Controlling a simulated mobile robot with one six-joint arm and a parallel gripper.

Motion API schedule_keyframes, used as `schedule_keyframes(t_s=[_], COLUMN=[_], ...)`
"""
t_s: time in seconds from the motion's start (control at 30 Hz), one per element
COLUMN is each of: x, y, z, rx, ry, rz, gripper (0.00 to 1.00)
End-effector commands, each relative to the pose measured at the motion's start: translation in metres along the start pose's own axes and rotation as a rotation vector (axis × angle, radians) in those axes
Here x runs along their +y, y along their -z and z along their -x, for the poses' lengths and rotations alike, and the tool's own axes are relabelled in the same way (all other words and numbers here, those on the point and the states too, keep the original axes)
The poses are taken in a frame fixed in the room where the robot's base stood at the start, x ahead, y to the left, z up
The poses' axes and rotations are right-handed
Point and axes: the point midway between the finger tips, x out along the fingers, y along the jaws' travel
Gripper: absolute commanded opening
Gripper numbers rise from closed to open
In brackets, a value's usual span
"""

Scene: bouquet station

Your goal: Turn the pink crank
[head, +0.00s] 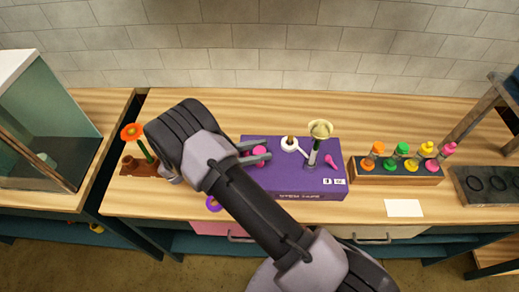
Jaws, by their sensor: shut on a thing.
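The purple stem tape machine (300,185) stands on the wooden bench. My gripper (256,151) is over its left end, with its fingers on either side of a round pink knob (260,153), which appears to be the pink crank's handle. The gripper is shut on it. The rest of the crank is hidden behind my gripper and arm. A second pink piece (331,161), shaped like a small lever, is at the machine's right end, apart from my gripper. A pale yellow flower (320,129) stands upright in a holder on the machine.
A white roll (290,144) sits on top of the machine. A wooden rack (397,175) with several coloured bottles is to the right, with a white card (404,208) in front. An orange flower (131,132) stands at left. A purple ring (213,203) lies near the front edge.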

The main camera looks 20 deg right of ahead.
Motion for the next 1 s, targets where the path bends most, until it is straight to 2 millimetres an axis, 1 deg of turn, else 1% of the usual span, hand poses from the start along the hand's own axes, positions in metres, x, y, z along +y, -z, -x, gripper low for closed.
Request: schedule_keyframes(t_s=[0.03,0.07,0.1,0.17,0.57,0.67,0.77,1.0], x=[-0.0006,-0.0006,-0.0005,-0.0005,-0.0001,-0.0006,-0.0012,-0.0017], y=[0.0005,0.0005,0.0005,0.0004,0.0001,0.0007,0.0022,0.0036], z=[-0.0002,-0.0003,-0.0002,-0.0002,0.0000,0.0003,0.0004,-0.0001], rx=[-0.001,-0.001,-0.001,-0.001,0.000,-0.001,-0.002,0.000], ry=[0.001,0.001,0.001,0.001,-0.002,-0.044,-0.165,-0.620], rz=[0.001,0.001,0.001,0.001,0.000,0.002,0.004,0.008], gripper=[0.00,0.37,0.45,0.55,0.55,0.55,0.55,0.55])
